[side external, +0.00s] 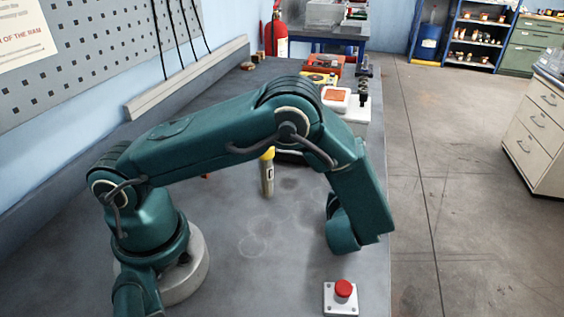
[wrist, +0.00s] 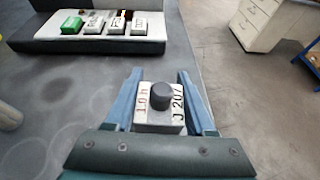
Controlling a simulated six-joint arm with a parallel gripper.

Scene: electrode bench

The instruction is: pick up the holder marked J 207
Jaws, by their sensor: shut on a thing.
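The holder marked J 207 (wrist: 157,118) is a small white block with a dark round knob on top; its other marking looks like "1.0 h". In the wrist view it sits between the two blue fingers of my gripper (wrist: 160,100), which is shut on it. I cannot tell whether the holder touches the bench or hangs above it. In the side external view my arm hides the gripper's fingers and the holder.
A pale tray (wrist: 98,40) at the back left of the wrist view holds a green block (wrist: 72,25) and several white blocks. A yellow-topped cylinder (side external: 267,172) stands mid-bench. A red button box (side external: 341,297) sits near the front edge. Bare bench lies between.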

